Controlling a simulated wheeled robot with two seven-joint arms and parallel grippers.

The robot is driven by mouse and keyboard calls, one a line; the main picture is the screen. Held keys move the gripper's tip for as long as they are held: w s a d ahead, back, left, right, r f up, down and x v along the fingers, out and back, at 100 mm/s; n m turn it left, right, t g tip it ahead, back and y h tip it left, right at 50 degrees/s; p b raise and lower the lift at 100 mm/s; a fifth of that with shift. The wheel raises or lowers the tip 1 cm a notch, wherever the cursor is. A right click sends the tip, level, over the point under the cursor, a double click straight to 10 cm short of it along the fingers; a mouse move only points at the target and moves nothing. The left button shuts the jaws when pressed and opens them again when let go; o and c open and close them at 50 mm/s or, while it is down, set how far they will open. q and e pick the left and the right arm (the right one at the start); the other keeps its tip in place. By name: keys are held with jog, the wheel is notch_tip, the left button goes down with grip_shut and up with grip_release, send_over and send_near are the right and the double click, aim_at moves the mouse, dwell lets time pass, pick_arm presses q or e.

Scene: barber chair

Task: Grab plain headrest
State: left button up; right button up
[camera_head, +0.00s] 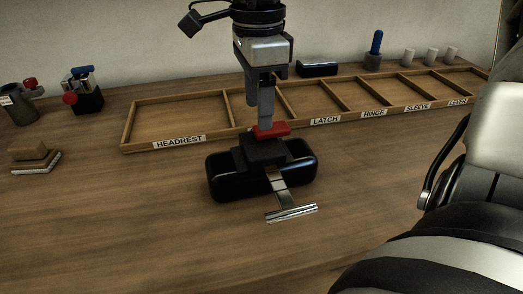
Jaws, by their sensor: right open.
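A black padded headrest (222,181) lies on the wooden table in front of the tray. A dark block with a red piece (272,130) sits on its middle. A metal stem with a silver crossbar (291,213) extends from it toward the front. My right gripper (266,122) comes down from the top and is open. Its fingertips are right at the red piece; I cannot tell whether they touch it. My left gripper is not in view.
A wooden tray (126,132) with labelled compartments runs behind the headrest; the "HEADREST" compartment is empty. A barber chair (480,190) fills the right. The front-left table is clear.

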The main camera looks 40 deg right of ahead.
aim_at(262, 163)
jog(key=f, duration=0.4)
jog(key=shift+w+d+f, duration=0.2)
jog(key=shift+d+f, duration=0.1)
grip_shut()
jog(key=shift+r, duration=0.1)
dwell(1.0)
